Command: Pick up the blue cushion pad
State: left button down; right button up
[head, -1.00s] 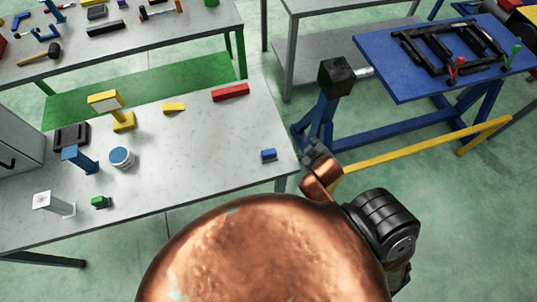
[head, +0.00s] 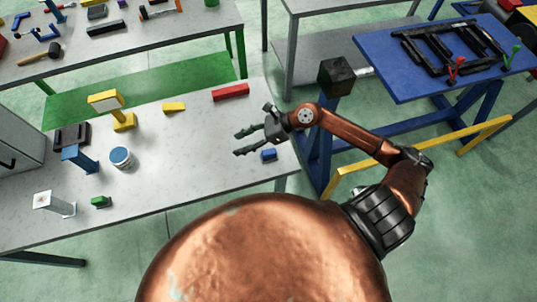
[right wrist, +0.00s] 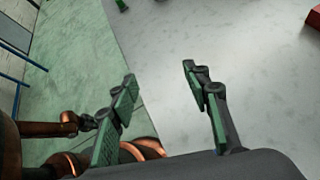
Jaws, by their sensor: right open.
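The blue cushion pad (head: 268,155), a small blue block, lies near the right end of the white worktable (head: 190,150) in the head view. My right gripper (head: 238,143) is open and empty above that end of the table, pointing left. Its palm is just behind the pad in the picture, and its fingertips reach left past it. In the right wrist view the open fingers (right wrist: 158,75) have only bare tabletop and floor between and beyond them; the pad is not visible there. My left gripper is not in view.
A red block (head: 230,92) and a yellow block (head: 173,107) lie towards the table's back. A yellow stand (head: 124,121), a blue stand (head: 80,158), a round blue-topped can (head: 121,158) and a green block (head: 101,202) stand further left. The front middle is clear.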

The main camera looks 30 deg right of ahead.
aim_at(270, 151)
jog(key=s+d+f+n+g+h, duration=0.1)
jog(key=d+f+h, duration=0.1)
jog(key=d, duration=0.2)
jog(key=s+d+f+n+g+h, duration=0.1)
jog(key=d+f+h, duration=0.1)
jog(key=d+f, duration=0.1)
jog(key=d+f+n+g+h, duration=0.1)
jog(key=d+f, duration=0.1)
jog(key=d, duration=0.3)
jog(key=shift+s+d+f+n+h, duration=0.25)
jog(key=shift+s+f+n+h, duration=0.05)
jog(key=shift+s+h, duration=0.1)
jog(key=shift+d+f+g, duration=0.2)
jog(key=shift+f+g, duration=0.1)
jog(key=p+x, duration=0.1)
jog(key=x, duration=0.2)
jog(key=p+x, duration=0.1)
jog(key=x, duration=0.3)
jog(key=shift+w+f, duration=0.1)
jog(key=shift+w, duration=0.15)
jog(key=shift+c, duration=0.4)
grip_shut()
